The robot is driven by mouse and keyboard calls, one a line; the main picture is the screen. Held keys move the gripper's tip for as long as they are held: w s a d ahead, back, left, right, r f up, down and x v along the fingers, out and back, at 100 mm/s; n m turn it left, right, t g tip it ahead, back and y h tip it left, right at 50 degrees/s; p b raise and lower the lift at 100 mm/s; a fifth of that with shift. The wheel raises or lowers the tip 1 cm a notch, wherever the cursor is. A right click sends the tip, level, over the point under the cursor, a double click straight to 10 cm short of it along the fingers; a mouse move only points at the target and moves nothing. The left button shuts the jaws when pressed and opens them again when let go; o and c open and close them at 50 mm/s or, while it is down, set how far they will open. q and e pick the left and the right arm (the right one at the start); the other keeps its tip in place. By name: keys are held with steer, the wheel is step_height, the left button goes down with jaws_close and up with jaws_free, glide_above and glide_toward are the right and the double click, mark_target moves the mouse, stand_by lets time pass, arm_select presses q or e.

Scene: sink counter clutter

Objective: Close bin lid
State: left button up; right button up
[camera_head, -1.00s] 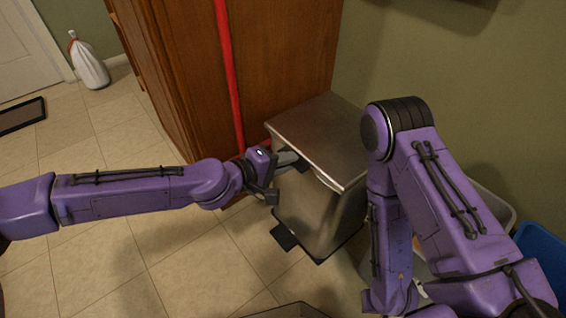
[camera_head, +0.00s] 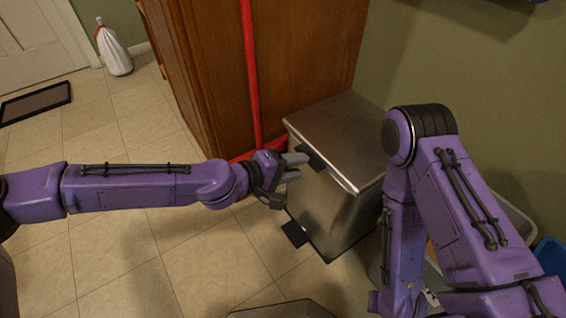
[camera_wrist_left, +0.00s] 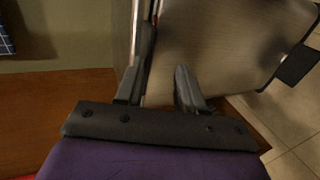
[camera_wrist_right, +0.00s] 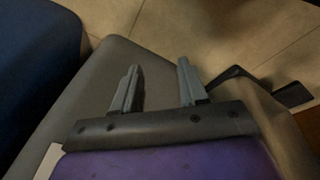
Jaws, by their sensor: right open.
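The metal bin (camera_head: 335,215) stands against the wooden cabinet. Its brushed metal lid (camera_head: 335,135) lies nearly level over the top; I cannot tell whether a thin gap remains under its front edge. My left gripper (camera_head: 303,166) is at the bin's front, by the lid's front edge and a dark tab. In the left wrist view its fingers (camera_wrist_left: 165,55) are apart, one beside the lid edge (camera_wrist_left: 136,35), the other in front of the bin's body (camera_wrist_left: 215,45). My right gripper (camera_wrist_right: 157,80) is open and empty; in the head view it is hidden.
A dark pedal (camera_head: 294,234) sticks out at the bin's foot. A red pole (camera_head: 252,75) stands by the cabinet (camera_head: 305,50). A grey bin (camera_head: 515,222) and blue bin (camera_head: 550,256) stand at right.

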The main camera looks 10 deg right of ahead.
arm_select(q)
steer(key=p+v, duration=0.2)
steer(key=v, duration=0.6)
steer(key=shift+a+r, duration=0.15)
steer(key=shift+r, duration=0.1)
arm_select(e)
steer(key=w+r+m+t, duration=0.1)
steer(key=w+r+h, duration=0.1)
steer(key=r, duration=0.1)
steer(key=shift+d+r+m+t, duration=0.15)
steer(key=shift+d+m+t, duration=0.05)
steer(key=shift+m+t, duration=0.2)
